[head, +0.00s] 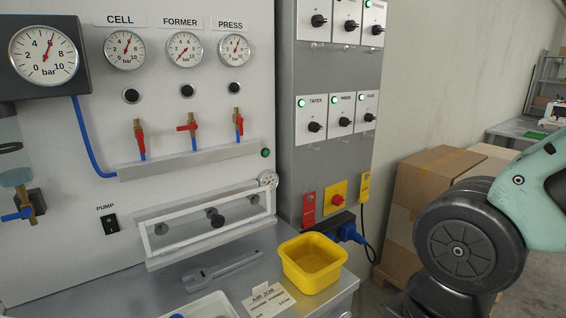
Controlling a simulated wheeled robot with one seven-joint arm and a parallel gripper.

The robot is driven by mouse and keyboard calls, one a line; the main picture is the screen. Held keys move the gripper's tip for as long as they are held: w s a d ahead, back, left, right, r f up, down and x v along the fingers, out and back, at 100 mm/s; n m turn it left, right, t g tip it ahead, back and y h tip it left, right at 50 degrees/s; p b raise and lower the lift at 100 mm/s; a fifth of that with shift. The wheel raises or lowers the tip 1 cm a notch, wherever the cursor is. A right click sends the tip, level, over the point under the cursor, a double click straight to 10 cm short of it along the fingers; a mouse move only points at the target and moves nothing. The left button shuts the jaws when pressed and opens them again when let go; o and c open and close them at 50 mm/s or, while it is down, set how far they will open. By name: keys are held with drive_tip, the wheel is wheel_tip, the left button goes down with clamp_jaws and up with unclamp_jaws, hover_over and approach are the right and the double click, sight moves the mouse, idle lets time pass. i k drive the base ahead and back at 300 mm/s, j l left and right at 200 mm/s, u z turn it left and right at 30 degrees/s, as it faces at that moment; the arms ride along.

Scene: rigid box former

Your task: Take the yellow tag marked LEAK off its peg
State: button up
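A small yellow tag (364,187) hangs low at the right edge of the grey cabinet, just right of a yellow plate with a red rotary switch (337,197). Its lettering is too small to read, and I cannot make out its peg clearly. My gripper is out of view; only dark and pale green links of my arm show at the right, well apart from the tag.
Red tags (309,208) hang left of the switch. A blue plug (350,233) with a black cable sits below. A yellow bin (313,264) and a card (268,300) stand on the bench. Cardboard boxes (432,178) are stacked right of the cabinet.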

sight(363, 197)
drive_tip(key=i+l+u, duration=0.4)
drive_tip(key=i+l, duration=0.7)
